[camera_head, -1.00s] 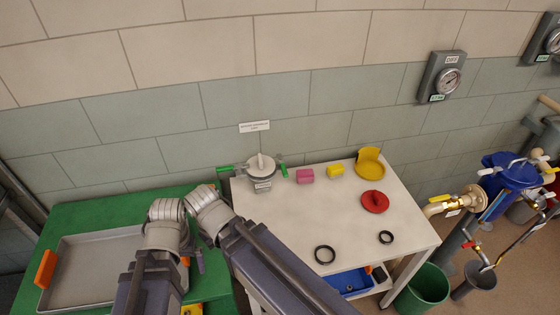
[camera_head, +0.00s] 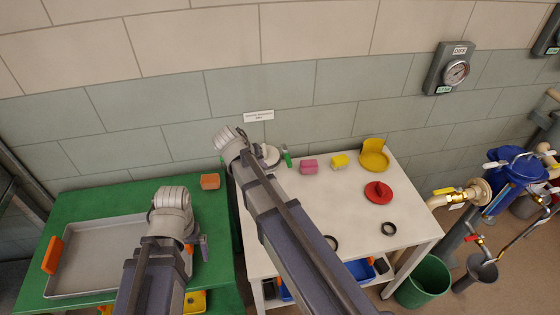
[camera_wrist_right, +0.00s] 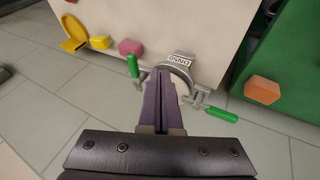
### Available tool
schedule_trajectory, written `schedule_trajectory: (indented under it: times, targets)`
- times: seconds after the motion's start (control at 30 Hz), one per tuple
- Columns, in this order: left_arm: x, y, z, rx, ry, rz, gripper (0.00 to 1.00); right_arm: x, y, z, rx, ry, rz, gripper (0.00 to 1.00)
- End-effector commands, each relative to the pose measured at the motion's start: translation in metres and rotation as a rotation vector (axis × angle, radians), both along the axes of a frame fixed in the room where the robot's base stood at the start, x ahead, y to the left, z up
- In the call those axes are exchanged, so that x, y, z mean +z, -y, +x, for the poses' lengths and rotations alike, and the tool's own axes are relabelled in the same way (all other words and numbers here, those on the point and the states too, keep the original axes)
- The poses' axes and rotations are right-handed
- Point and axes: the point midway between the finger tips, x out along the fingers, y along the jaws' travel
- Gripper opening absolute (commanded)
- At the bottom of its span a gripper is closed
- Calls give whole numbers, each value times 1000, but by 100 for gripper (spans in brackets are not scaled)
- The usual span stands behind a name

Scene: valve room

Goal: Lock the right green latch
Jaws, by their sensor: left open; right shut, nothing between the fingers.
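The grey fitting (camera_head: 268,156) stands at the back left of the white table, partly hidden by my right arm in the head view. In the right wrist view, the fitting (camera_wrist_right: 181,62) carries a DN50 label and two green latches. The latch on the pink block's side (camera_wrist_right: 133,66) points along the fitting; it also shows in the head view (camera_head: 287,157). The other latch (camera_wrist_right: 222,114) sticks outward. My right gripper (camera_wrist_right: 164,72) is shut and empty, its tips between the latches, close to the fitting; contact is unclear. My left gripper (camera_head: 203,247) is open over the green table.
A pink block (camera_head: 309,166), yellow block (camera_head: 339,161), yellow holder (camera_head: 374,160), red disc (camera_head: 378,192) and black ring (camera_head: 389,229) are on the white table (camera_head: 350,215). The green table (camera_head: 95,196) holds a grey tray (camera_head: 110,227) and an orange block (camera_head: 210,181). The wall stands close behind.

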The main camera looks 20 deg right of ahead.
Motion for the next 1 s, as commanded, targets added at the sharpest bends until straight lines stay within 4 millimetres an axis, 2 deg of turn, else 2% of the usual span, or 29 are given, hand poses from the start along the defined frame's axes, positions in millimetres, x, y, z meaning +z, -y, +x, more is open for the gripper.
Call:
schedule_trajectory:
  times: [0.03, 0.1, 0.2, 0.67, 0.87, 1.0]
  targets:
    - [0, 0, 0, 0, 0, 0, 100, 4, 14, 14, -29, 26, -20, 0]
    - [0, 0, 0, 0, 0, 0, 100, 8, 26, 23, -55, 56, -40, 0]
    - [0, 0, 0, 0, 0, 0, 100, 10, 35, 27, -73, 75, -55, 0]
    - [-3, 0, 0, 0, 0, 0, 100, 7, 37, 28, -73, 77, -56, 0]
    - [-17, 0, 0, 0, 0, 0, 100, -7, 45, 32, -73, 77, -56, 0]
    - [-33, 0, 0, 0, 0, 0, 100, -23, 54, 37, -73, 77, -56, 0]
